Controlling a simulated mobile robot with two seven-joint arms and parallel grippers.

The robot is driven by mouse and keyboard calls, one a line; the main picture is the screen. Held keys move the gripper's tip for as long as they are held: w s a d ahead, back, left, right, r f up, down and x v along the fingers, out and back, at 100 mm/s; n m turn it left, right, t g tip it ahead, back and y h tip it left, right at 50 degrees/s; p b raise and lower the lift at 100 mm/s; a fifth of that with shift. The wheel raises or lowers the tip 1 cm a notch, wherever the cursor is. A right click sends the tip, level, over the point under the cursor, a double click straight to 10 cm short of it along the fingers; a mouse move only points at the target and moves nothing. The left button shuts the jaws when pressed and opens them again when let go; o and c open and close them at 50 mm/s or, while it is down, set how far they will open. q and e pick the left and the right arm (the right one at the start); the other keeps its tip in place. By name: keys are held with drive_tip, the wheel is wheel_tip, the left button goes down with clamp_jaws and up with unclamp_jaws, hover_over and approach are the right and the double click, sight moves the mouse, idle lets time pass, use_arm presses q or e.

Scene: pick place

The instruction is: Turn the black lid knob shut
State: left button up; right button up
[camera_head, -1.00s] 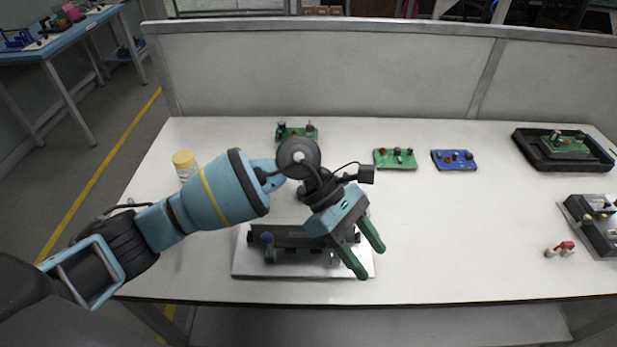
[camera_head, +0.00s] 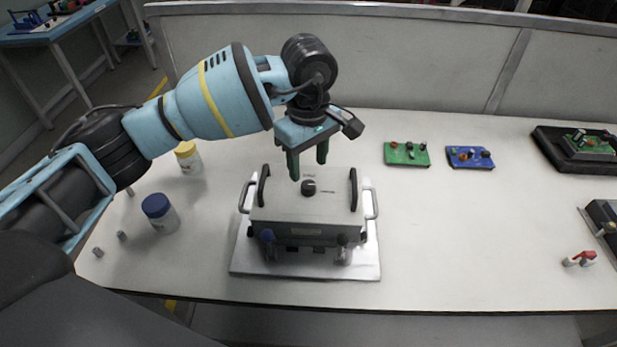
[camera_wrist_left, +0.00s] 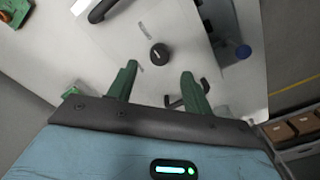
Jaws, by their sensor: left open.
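The black lid knob (camera_head: 308,187) sits on top of a grey box (camera_head: 303,208) with two black handles on its lid. In the left wrist view the knob (camera_wrist_left: 159,52) lies beyond the fingertips, roughly midway between them, with a small mark on the lid beside it. My left gripper (camera_head: 308,166) points down, open and empty, just above and behind the knob. Its green fingers also show in the left wrist view (camera_wrist_left: 159,72), apart from the knob. My right gripper does not show.
The box stands on a white board (camera_head: 368,262) near the table's front edge. A yellow-lidded jar (camera_head: 189,160) and a blue-lidded jar (camera_head: 162,216) stand to the left. Green (camera_head: 407,154) and blue (camera_head: 469,157) circuit boards lie to the right.

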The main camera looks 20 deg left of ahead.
sight(308, 184)
use_arm(q)
drive_tip(key=shift+f, duration=2.7)
drive_tip(key=shift+c, duration=0.2)
drive_tip(key=c, duration=0.9)
